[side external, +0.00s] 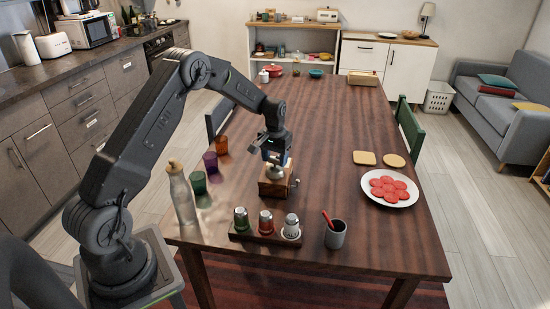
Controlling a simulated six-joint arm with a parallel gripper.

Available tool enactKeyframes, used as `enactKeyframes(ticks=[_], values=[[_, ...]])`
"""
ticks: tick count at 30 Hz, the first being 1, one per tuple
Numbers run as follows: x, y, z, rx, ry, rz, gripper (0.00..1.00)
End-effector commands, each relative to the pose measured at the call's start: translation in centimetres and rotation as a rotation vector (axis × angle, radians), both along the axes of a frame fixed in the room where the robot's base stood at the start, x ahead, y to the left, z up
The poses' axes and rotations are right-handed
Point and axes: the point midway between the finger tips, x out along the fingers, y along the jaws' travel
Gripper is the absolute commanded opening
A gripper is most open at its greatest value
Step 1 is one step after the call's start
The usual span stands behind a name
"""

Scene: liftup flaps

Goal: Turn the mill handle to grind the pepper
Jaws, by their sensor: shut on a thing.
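The pepper mill (273,183) stands upright on the wooden table, a brown wooden box with a metal top. A small crank or drawer knob sticks out at its right side. My gripper (273,158) points down right over the mill's top and is shut on the mill handle there. The fingers and the handle are small and overlap, so the exact grip is hard to see.
A glass bottle (181,195) and coloured cups (198,182) stand left of the mill. A spice rack (264,236) and a grey cup (335,234) are in front. A plate of red slices (390,201) and two bread slices (364,158) lie right. The table's far middle is clear.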

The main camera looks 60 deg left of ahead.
Motion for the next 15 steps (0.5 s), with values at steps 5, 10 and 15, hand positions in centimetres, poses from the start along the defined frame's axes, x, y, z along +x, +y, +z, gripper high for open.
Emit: enactKeyframes(ticks=[5,10,15], values=[[0.03,-0.02,0.07,0.000,-0.001,-0.169,0.31],[0.03,-0.02,0.07,0.000,-0.001,-0.330,0.31],[0.03,-0.02,0.07,0.000,-0.001,-0.491,0.31]])
